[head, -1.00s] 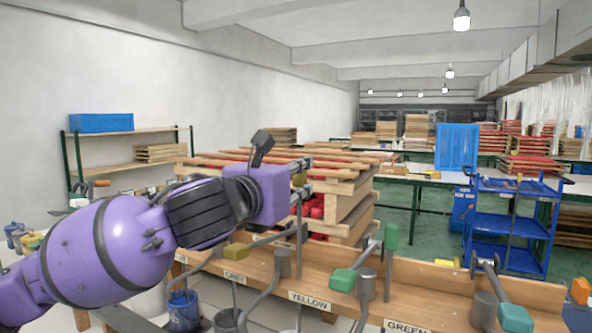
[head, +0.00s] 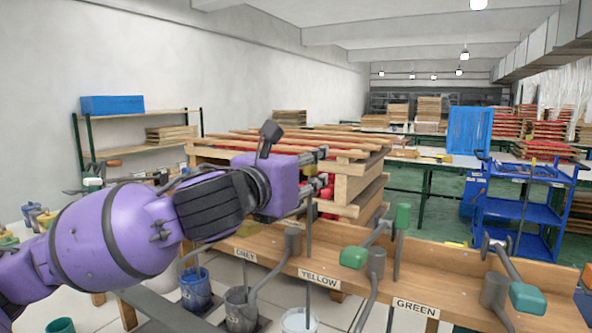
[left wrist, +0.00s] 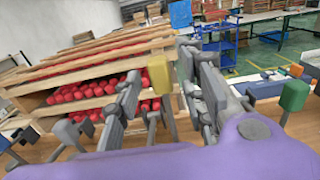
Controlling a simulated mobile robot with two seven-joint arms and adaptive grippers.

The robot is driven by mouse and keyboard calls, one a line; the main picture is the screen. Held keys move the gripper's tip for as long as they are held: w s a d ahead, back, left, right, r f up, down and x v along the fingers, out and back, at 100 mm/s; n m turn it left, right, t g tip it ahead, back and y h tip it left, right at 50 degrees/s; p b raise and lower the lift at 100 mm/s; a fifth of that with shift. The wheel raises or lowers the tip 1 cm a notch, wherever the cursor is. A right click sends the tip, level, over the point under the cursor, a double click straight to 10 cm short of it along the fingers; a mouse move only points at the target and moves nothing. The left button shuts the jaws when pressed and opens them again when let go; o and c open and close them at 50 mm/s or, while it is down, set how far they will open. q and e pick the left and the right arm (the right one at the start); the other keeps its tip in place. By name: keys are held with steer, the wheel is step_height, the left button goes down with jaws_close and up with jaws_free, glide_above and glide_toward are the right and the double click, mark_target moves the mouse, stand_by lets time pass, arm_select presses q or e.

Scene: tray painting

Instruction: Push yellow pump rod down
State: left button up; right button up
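The yellow pump's knob (left wrist: 159,73) shows in the left wrist view as a yellow block between my fingers. Its thin grey rod (head: 308,225) stands upright behind the YELLOW label (head: 319,280) in the head view, where my gripper hides the knob. My left gripper (head: 321,168) reaches in from the left at the rod's upper end. In the left wrist view my left gripper (left wrist: 165,98) has its fingers apart, one on each side of the knob. I cannot tell whether either finger touches it. My right gripper is not in view.
The wooden pump bench (head: 440,275) carries grey pipes and a green knob (head: 403,215) on a tall rod to the right. Stacked wooden trays (head: 350,190) stand just behind my gripper. A blue cart (head: 515,210) stands at the right. Buckets (head: 240,308) stand below the bench.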

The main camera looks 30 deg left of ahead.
arm_select(q)
steer(key=s, duration=0.6)
steer(key=shift+s+d, duration=0.2)
steer(key=shift+s, duration=0.2)
steer(key=shift+c, duration=0.3)
